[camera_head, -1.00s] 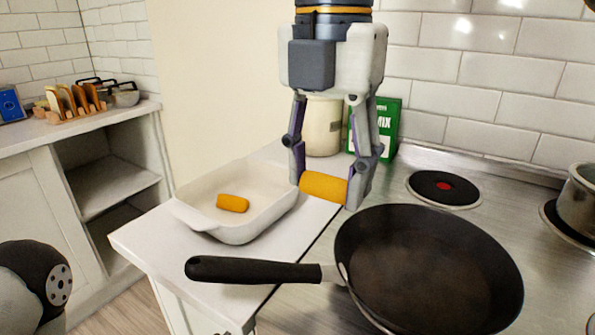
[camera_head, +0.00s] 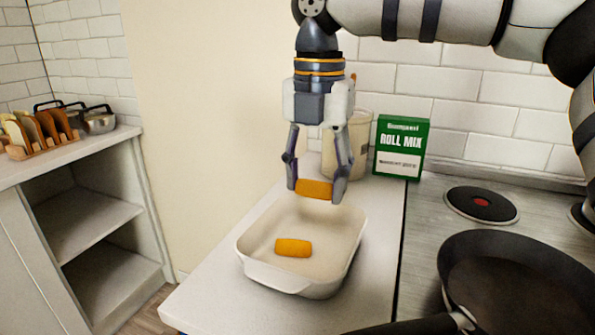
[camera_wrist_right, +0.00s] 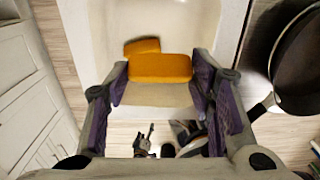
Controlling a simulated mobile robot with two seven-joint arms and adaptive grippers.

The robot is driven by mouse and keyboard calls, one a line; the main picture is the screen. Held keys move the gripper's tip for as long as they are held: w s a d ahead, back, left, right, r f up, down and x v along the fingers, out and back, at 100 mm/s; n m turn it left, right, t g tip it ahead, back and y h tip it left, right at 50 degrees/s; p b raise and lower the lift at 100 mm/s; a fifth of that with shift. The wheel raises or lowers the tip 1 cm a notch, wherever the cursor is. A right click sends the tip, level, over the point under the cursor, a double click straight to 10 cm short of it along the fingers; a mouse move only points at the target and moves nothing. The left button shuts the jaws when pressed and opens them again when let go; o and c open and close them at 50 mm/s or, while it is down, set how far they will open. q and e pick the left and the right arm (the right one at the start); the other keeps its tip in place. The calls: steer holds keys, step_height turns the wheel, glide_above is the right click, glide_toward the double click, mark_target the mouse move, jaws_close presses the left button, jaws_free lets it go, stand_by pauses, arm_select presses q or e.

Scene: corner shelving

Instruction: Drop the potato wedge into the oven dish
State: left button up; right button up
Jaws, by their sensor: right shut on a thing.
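My right gripper (camera_head: 316,190) is shut on an orange potato wedge (camera_head: 315,189) and holds it above the far part of the oven dish. The held wedge also shows between the fingers in the right wrist view (camera_wrist_right: 160,68). The white oven dish (camera_head: 350,255) stands on the white counter. Another orange wedge (camera_head: 293,248) lies inside the dish, nearer its front. In the wrist view this second wedge (camera_wrist_right: 141,46) is partly hidden behind the held one. My left gripper is not in view.
A black frying pan (camera_head: 520,285) sits on the hob at the right, its handle reaching toward the counter. A green roll mix box (camera_head: 401,147) and a cream canister (camera_head: 358,150) stand behind the dish. A toast rack (camera_head: 40,135) is on the far left counter.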

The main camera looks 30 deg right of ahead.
step_height(320, 180, down, 6)
steer(key=shift+s+d+r, duration=0.15)
steer(key=o, duration=0.9)
steer(key=shift+o, duration=0.2)
step_height(320, 180, up, 12)
steer(key=shift+r, duration=0.1)
